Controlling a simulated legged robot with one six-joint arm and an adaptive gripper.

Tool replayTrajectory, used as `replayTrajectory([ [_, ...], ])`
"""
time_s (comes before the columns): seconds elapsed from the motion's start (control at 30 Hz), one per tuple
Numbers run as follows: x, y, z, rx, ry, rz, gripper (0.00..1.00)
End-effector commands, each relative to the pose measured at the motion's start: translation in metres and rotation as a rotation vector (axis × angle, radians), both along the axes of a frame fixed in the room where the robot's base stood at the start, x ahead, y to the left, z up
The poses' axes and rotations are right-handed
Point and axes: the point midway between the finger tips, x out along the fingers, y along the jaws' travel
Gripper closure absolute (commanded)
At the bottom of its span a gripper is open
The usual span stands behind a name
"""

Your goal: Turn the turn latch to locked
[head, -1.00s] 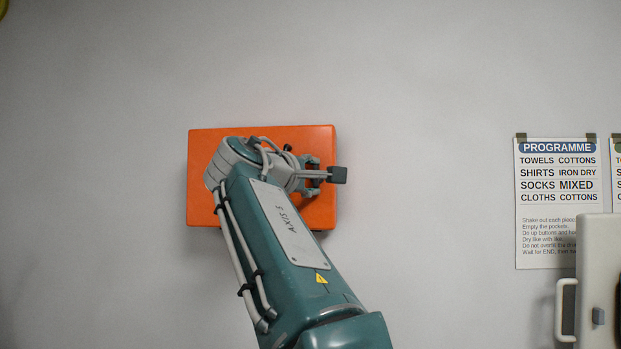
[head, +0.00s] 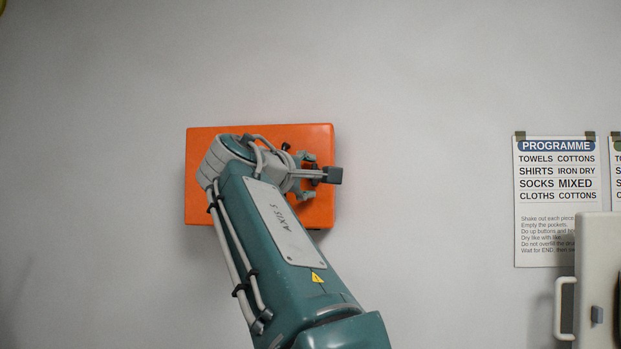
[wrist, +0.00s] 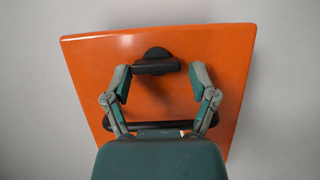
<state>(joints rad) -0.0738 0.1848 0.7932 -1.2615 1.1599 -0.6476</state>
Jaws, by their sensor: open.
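The turn latch (wrist: 156,66) is a dark bar on a round dark base, on the face of an orange panel (wrist: 100,55). In the wrist view the bar lies roughly level. My gripper (wrist: 161,78) is open, with one finger on each side of the latch. The left fingertip is close to the bar's left end, and the right fingertip is a little clear of its right end. Whether either touches cannot be told. In the head view my gripper (head: 308,176) is in front of the orange panel (head: 319,137), and the latch is mostly hidden there.
A dark horizontal bar (wrist: 150,126) crosses the panel below the latch, partly behind my fingers. A programme sign (head: 556,200) hangs on the wall at right. A pale box with a handle (head: 592,280) stands at lower right. The wall around the panel is clear.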

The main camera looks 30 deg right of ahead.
Motion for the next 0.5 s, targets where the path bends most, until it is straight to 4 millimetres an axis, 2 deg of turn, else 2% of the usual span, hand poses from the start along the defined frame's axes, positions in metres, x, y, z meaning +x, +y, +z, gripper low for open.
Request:
replayTrajectory([
  [0.3,-0.035,0.055,0.000,0.002,0.001,0.006,0.26],
  [0.5,-0.052,0.082,-0.001,0.002,0.002,0.003,0.26],
])
